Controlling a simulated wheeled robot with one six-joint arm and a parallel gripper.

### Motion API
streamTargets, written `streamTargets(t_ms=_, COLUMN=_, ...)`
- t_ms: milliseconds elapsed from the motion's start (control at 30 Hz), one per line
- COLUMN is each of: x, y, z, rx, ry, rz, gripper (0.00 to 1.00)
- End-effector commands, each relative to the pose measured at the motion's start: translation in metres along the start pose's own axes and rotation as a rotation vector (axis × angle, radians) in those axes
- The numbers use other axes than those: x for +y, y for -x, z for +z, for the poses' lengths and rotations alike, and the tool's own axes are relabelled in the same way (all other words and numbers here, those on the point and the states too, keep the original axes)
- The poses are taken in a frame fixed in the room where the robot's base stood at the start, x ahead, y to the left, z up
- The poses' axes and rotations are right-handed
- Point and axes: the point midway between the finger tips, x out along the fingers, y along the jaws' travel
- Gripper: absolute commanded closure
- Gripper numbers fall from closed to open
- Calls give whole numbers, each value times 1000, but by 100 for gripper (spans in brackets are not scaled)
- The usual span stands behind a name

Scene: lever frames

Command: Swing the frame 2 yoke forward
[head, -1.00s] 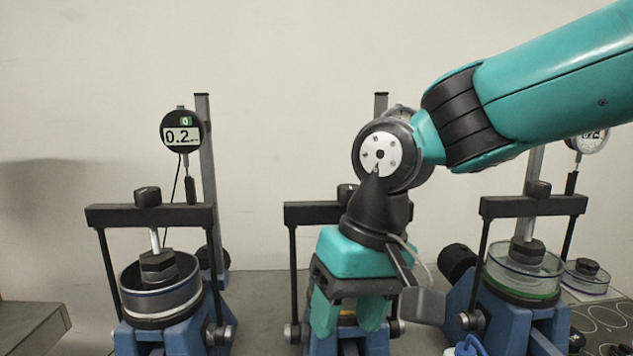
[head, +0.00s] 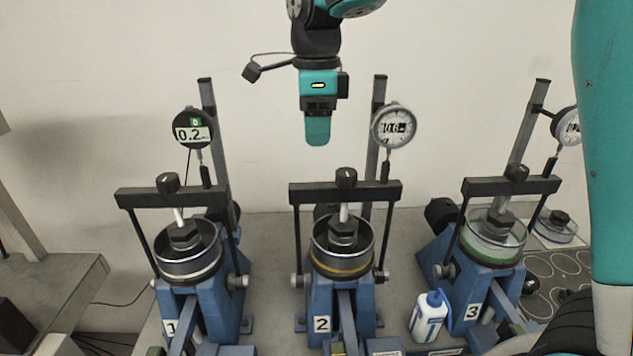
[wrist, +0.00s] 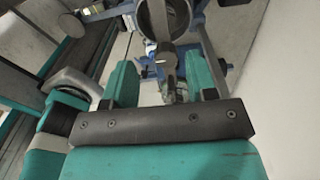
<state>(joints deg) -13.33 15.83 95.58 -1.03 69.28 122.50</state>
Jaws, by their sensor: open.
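Frame 2 (head: 342,300) is blue, with a "2" label, in the middle of the head view. Its yoke is a black crossbar (head: 312,193) with a knob (head: 346,178) on top and two side rods running down to pivots. The yoke stands upright over a metal ring cell (head: 342,262) with an orange band and a dark hex block inside. My gripper (head: 317,142) hangs above the yoke, apart from it, pointing down. In the wrist view its two teal fingers (wrist: 161,85) are spread and empty, with blue frame parts (wrist: 218,68) beyond them.
Frame 1 (head: 205,305) stands left and frame 3 (head: 480,280) right, both with yokes upright. A dial gauge (head: 394,126) on a post is close right of my gripper. A white bottle (head: 428,318) stands between frames 2 and 3. The wall behind is clear.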

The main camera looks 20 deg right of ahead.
Motion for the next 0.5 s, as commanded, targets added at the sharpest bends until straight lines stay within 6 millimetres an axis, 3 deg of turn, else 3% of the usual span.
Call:
streamTargets(t_ms=300, x=1, y=-71, z=0, rx=3, ry=3, rz=5, gripper=48)
streamTargets(t_ms=500, x=1, y=-105, z=0, rx=2, ry=4, rz=3, gripper=48)
